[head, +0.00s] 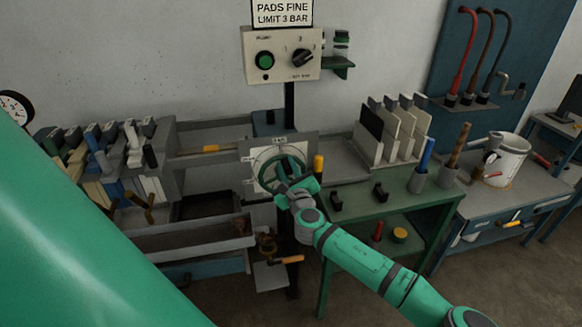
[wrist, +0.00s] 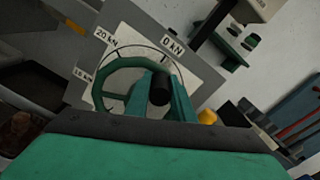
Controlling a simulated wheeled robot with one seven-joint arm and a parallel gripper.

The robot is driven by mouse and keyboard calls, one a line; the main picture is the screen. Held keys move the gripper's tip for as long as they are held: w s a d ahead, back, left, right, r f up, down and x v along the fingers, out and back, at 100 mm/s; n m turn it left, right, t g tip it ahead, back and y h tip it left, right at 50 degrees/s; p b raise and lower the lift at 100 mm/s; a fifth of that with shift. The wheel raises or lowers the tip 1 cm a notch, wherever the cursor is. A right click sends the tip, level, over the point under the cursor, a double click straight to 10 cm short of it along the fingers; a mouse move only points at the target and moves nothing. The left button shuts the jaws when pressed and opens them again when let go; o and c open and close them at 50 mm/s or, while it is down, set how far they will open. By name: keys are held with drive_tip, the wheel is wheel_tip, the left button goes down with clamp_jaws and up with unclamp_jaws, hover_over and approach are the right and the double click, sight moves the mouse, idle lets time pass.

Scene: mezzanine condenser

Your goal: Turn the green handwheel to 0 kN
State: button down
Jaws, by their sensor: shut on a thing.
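The green handwheel (head: 266,164) stands in front of a pale dial plate (head: 248,152) on a post, in the middle of the head view. In the wrist view its rim (wrist: 103,82) curves left of my gripper (wrist: 166,92). My gripper's two teal fingers are shut on the handwheel, with its dark knob (wrist: 160,90) between them. The "0 kN" label (wrist: 173,46) is at the plate's upper right in the wrist view, with "20 kN" (wrist: 106,37) to its left. The fingers and wheel hide part of the dial; I cannot read a pointer.
A control box (head: 282,54) with a green button hangs above. A yellow-topped piece (head: 318,164) is close right of the plate. A green table (head: 372,203) stands to the right, and a grey trough (head: 190,237) lies below left. A rack of blocks is at left.

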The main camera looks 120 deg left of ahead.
drive_tip(key=shift+s+d+f, duration=0.15)
drive_tip(key=shift+s+d, duration=0.15)
drive_tip(key=shift+s, duration=0.05)
drive_tip(key=c, duration=1.5)
unclamp_jaws()
drive_tip(key=shift+c, duration=0.2)
drive_tip(key=shift+w+a, duration=0.15)
drive_tip(key=v, duration=1)
drive_tip(key=shift+w+d, duration=0.25)
drive_tip(key=shift+d, duration=0.05)
